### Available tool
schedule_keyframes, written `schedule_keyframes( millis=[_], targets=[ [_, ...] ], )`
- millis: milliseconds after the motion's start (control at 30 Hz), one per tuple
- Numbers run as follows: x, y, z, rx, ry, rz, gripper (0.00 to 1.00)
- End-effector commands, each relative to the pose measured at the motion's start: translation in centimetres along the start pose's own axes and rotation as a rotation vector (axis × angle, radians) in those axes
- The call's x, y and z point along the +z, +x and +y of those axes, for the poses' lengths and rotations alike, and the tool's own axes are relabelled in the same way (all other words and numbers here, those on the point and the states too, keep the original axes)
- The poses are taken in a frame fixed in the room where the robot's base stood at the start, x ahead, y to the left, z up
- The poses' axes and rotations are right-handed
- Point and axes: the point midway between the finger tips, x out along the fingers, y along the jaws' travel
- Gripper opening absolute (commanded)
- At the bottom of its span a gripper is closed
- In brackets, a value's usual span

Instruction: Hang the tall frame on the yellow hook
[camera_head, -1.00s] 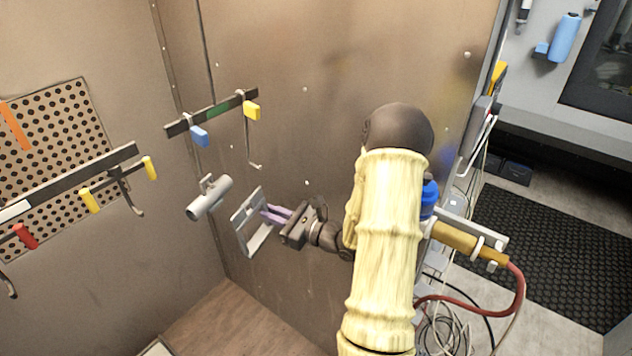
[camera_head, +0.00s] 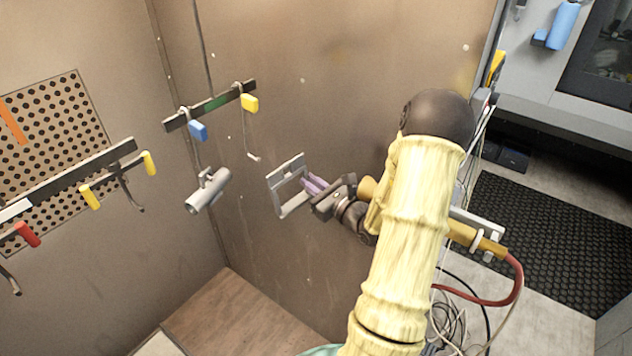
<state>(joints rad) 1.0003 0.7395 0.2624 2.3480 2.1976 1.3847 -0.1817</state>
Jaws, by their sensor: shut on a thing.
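My gripper (camera_head: 314,184) is shut on the right side of a grey rectangular frame (camera_head: 277,195), with its purple fingers at the frame's edge. The frame is held in the air, tilted, in front of the brown booth wall. A hook with a yellow tag (camera_head: 249,102) hangs from the right end of a dark bar with a green patch (camera_head: 216,104). Its thin wire runs down to a bent tip (camera_head: 254,157), which is above and to the left of the frame in the picture. The frame and the hook tip look apart.
On the same bar, a hook with a blue tag (camera_head: 198,131) carries a grey tube (camera_head: 208,191). A second bar (camera_head: 70,178) at the left holds hooks with yellow and red tags (camera_head: 27,234). A perforated panel (camera_head: 60,120) is behind it. Cables lie at the lower right.

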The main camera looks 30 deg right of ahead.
Motion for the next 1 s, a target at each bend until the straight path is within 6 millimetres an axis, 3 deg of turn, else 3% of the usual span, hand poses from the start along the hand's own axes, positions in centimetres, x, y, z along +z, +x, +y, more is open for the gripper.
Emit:
schedule_keyframes(
  millis=[1000],
  targets=[
    [0.0,6.4,1.4,0.002,-0.001,-0.003,0.00]
  ],
)
